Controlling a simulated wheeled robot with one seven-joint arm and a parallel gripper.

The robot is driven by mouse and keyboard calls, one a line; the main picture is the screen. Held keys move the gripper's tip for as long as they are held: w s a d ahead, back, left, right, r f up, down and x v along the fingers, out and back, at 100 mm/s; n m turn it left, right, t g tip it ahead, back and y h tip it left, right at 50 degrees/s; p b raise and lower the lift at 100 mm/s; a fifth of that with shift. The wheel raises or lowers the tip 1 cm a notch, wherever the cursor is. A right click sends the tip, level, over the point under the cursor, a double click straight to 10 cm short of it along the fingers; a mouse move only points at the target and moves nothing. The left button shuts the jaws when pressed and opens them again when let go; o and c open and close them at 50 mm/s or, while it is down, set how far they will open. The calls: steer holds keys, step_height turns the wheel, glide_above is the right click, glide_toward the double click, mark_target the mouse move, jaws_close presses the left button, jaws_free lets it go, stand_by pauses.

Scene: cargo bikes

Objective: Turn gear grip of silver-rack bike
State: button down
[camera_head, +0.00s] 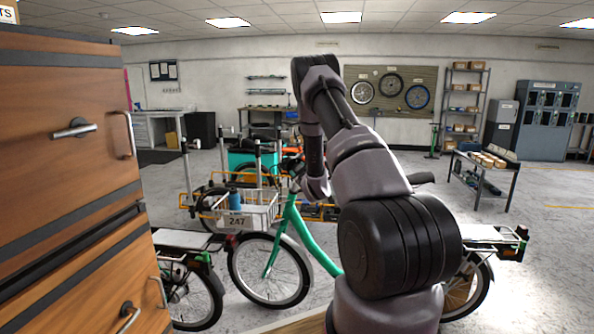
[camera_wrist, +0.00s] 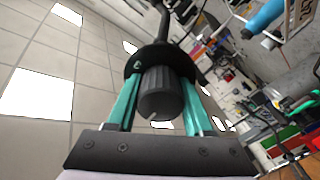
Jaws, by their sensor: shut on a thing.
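The gear grip (camera_wrist: 160,96), a dark ribbed cylinder with a black flange behind it, is between the two teal fingers of my gripper (camera_wrist: 158,75) in the wrist view. My gripper is shut on the grip, one finger on each side. In the head view, a green bike (camera_head: 291,226) stands behind my arm, with a light rear rack (camera_head: 484,233) at right. My arm hides much of its handlebar and middle, and my gripper's fingers cannot be made out there.
The bike's front basket (camera_head: 262,216) carries the number 247 and a blue bottle (camera_head: 235,200). Other bikes with orange racks (camera_head: 200,195) stand behind and left. A wooden drawer cabinet (camera_head: 65,190) is close at left. Floor is open at right (camera_head: 550,240).

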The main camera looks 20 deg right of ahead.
steer(key=shift+f, duration=0.1)
stand_by(0.3)
steer(key=shift+c, duration=1.5)
jaws_free()
steer(key=shift+s, duration=0.1)
steer(key=s+a, duration=0.1)
steer(key=s, duration=0.9)
steer(key=shift+s+a, duration=0.15)
steer(key=shift+s, duration=0.2)
